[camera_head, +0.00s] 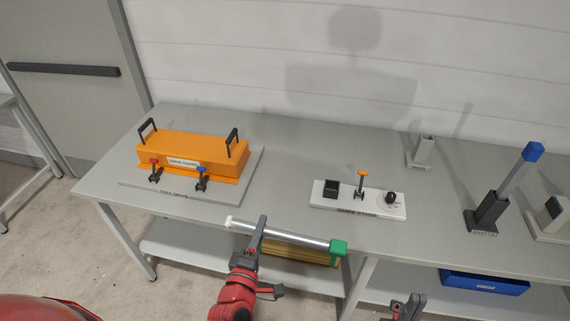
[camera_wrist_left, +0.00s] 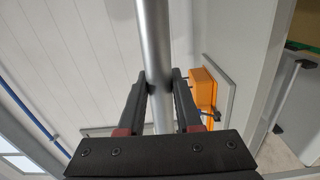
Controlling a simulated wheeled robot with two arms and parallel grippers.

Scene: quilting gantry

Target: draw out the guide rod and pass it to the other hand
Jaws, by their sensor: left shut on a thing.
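A silver rod (camera_head: 290,236) with a green block at its right end and a white tip at its left end is held in front of the table edge; I take it as the guide rod. My left gripper (camera_head: 262,232) is shut on it, left of its middle. In the left wrist view the rod (camera_wrist_left: 154,40) passes between the fingertips of my left gripper (camera_wrist_left: 160,82). My right gripper (camera_head: 408,305) is only partly in view at the bottom, apart from the rod; its opening is unclear. Another rod (camera_head: 515,178) with a blue cap stands tilted in a dark holder (camera_head: 487,212).
An orange cover (camera_head: 190,150) with two black handles sits on a grey plate (camera_head: 250,170) at the table's left. A white stand (camera_head: 345,205) with small parts is mid-table. A grey holder (camera_head: 420,152) stands behind it. A blue bin (camera_head: 485,284) is below.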

